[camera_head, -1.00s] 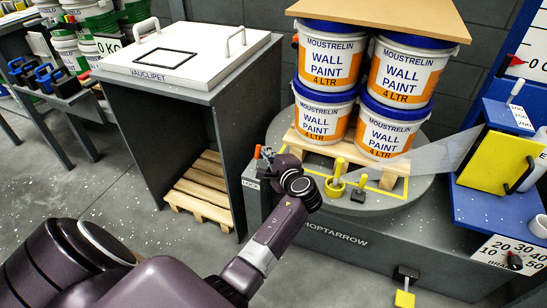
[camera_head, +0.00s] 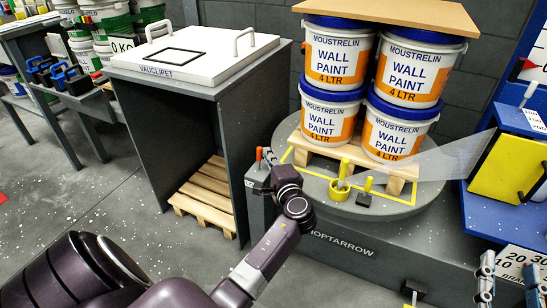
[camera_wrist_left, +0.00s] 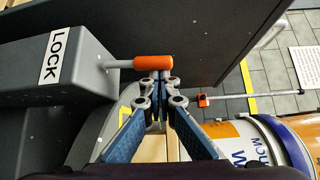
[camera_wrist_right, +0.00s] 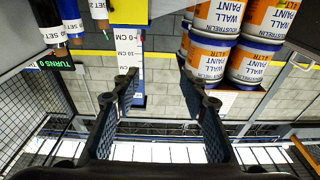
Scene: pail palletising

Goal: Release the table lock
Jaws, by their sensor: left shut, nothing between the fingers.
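The table lock has an orange-handled lever (camera_head: 259,155) at the left corner of the grey turntable base. In the left wrist view the orange handle (camera_wrist_left: 152,62) sticks out sideways from a dark housing marked LOCK (camera_wrist_left: 56,55). My left gripper (camera_head: 269,160) is at the lever; its fingertips (camera_wrist_left: 160,78) are together just beside the handle's end, with nothing between them. Whether they touch the handle I cannot tell. The round turntable (camera_head: 400,208) carries a pallet of stacked paint pails. My right gripper (camera_wrist_right: 160,85) is open and empty, at the lower right edge of the head view.
Paint pails (camera_head: 333,122) stand two high under a brown board (camera_head: 390,12). A grey cabinet (camera_head: 190,110) with a white lid is to the left. A yellow panel (camera_head: 498,168) stands at the right.

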